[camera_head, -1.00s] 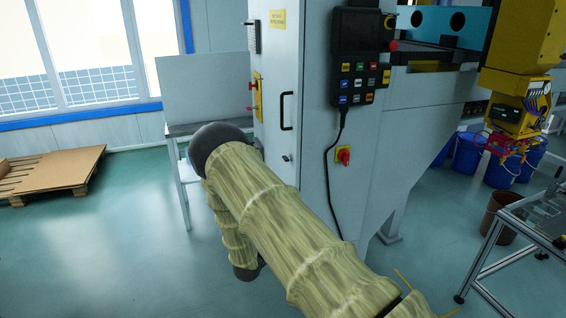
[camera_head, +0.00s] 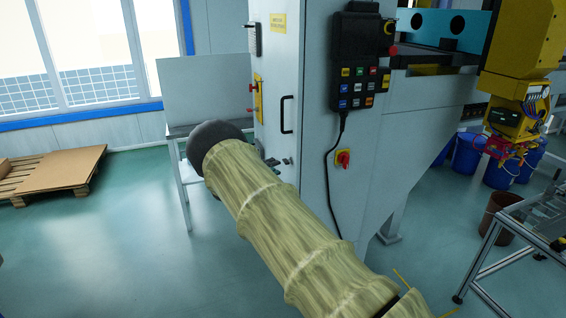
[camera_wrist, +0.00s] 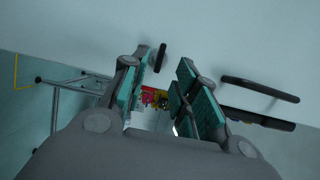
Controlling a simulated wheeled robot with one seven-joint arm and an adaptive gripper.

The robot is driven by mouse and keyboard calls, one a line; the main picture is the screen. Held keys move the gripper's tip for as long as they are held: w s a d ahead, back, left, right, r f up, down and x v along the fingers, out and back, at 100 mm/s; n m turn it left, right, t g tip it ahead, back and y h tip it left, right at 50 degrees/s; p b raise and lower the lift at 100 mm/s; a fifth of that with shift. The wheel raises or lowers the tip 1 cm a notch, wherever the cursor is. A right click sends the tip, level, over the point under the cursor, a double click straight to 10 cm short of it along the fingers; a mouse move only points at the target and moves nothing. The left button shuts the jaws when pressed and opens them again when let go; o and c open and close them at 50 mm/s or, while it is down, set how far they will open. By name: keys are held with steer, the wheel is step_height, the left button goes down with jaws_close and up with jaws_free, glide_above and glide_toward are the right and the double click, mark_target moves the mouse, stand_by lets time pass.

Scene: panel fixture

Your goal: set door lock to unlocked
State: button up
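The door lock (camera_head: 287,161) is a small dark piece low on the light grey cabinet door (camera_head: 275,70), below the black door handle (camera_head: 287,114). In the head view my gripper (camera_head: 270,161) is mostly hidden behind my arm; a dark tip shows just left of the lock. In the wrist view my gripper (camera_wrist: 162,76) is open, with a clear gap between its teal-padded fingers. A small dark upright piece (camera_wrist: 160,57), likely the lock, shows near the left fingertip. I cannot tell whether they touch, or which way the lock is set.
A black control pendant (camera_head: 356,60) with a cable hangs on the cabinet's side, above a red rotary switch (camera_head: 343,158). In the wrist view the door handle (camera_wrist: 260,88) is right of the fingers. A small table (camera_head: 190,128) stands left of the cabinet.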

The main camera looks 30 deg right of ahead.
mark_target(284, 162)
steer(key=shift+w+d+p, duration=0.15)
steer(key=shift+d+p, duration=0.1)
steer(key=shift+d, duration=0.75)
steer(key=shift+w+d+p, duration=0.2)
steer(key=shift+d, duration=0.85)
steer(key=shift+w+d+p, duration=0.15)
steer(key=shift+d+p, duration=0.1)
steer(key=shift+d, duration=0.75)
jaws_close()
